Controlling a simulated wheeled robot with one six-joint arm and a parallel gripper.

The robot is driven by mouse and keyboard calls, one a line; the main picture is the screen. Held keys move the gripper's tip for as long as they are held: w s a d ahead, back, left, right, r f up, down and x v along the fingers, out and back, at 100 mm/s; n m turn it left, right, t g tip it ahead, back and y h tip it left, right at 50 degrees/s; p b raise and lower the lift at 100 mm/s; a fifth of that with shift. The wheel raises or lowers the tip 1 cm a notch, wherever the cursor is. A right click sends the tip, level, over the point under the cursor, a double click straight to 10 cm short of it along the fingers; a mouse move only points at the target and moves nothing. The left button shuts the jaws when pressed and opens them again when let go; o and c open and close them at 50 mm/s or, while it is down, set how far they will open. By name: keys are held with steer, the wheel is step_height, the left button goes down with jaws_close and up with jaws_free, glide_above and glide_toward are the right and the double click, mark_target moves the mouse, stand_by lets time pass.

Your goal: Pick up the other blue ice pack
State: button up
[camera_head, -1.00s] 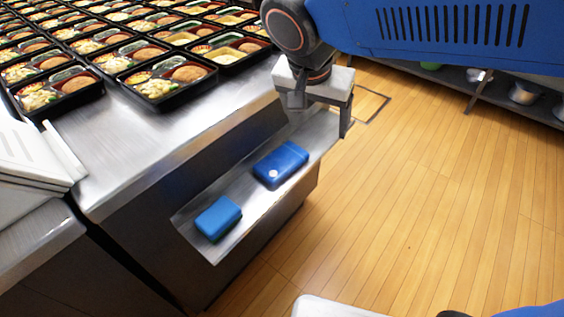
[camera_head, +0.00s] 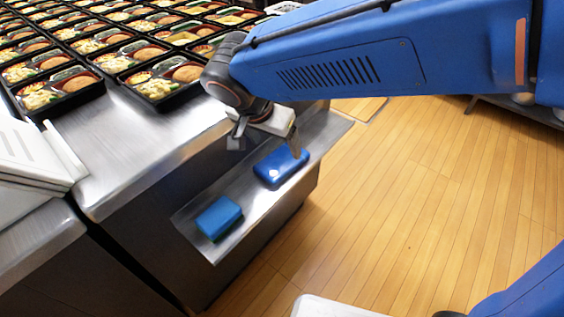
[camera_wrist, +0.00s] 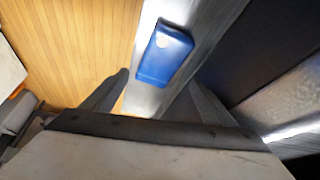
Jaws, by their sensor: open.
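Two blue ice packs lie on a narrow metal shelf (camera_head: 254,222) on the side of the steel counter. The darker ice pack (camera_head: 280,166) with a white round cap is the farther one. The lighter ice pack (camera_head: 218,218) is nearer, at the shelf's lower left end. My gripper (camera_head: 267,148) is open and empty, above the darker pack. In the wrist view the darker pack (camera_wrist: 165,54) lies ahead of and between my open fingers (camera_wrist: 158,92), apart from them as far as I can tell. The lighter pack is not in the wrist view.
The steel counter (camera_head: 130,140) carries rows of filled black bento trays (camera_head: 158,88) at the back left. A white object (camera_head: 30,150) stands at the left edge. The wooden floor (camera_head: 420,200) right of the shelf is clear.

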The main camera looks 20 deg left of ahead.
mark_target(282, 159)
steer(key=shift+x, duration=4.35)
steer(key=shift+a, duration=0.1)
steer(key=c, duration=1)
